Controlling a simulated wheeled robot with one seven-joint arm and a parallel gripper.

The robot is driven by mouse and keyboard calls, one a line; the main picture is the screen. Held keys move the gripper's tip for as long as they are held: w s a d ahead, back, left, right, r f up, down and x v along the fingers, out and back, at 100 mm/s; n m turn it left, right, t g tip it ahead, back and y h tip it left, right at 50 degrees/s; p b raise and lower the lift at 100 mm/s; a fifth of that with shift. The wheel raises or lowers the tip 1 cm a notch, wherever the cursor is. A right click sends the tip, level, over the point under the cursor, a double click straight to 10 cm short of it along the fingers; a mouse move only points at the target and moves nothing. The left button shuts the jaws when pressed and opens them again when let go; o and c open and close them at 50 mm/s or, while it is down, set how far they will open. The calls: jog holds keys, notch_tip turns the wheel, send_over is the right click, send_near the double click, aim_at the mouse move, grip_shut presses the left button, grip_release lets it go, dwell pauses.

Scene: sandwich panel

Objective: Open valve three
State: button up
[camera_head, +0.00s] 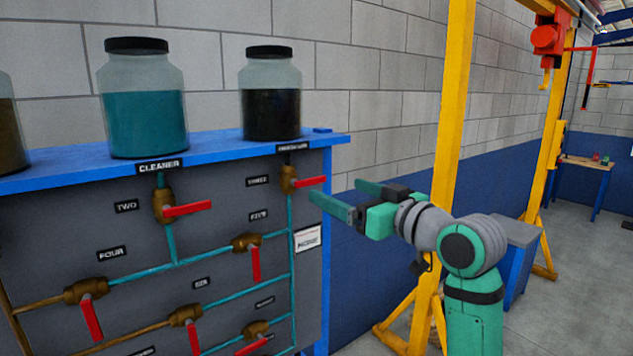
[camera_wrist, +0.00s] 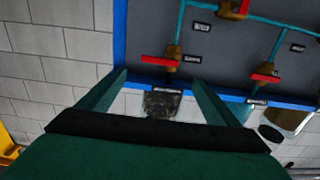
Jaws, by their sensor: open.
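Valve three is a brass valve (camera_head: 289,180) with a red lever handle (camera_head: 311,182) on the panel's upper right, beside the label THREE (camera_head: 257,182). Its lever points right, across the vertical pipe. My gripper (camera_head: 336,192) is open and empty, right of the lever and apart from it. In the wrist view the red lever (camera_wrist: 159,61) lies beyond and between the two fingertips of my gripper (camera_wrist: 158,78). The brass body (camera_wrist: 174,53) also shows there.
A dark-filled jar (camera_head: 271,100) stands on the blue shelf (camera_head: 220,147) above valve three, with a teal cleaner jar (camera_head: 147,105) to its left. Several other red-handled valves, including valve two (camera_head: 164,206), are on the panel (camera_head: 215,250). A yellow post (camera_head: 452,110) stands behind my arm.

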aim_at(312, 179)
jog(key=x, duration=1)
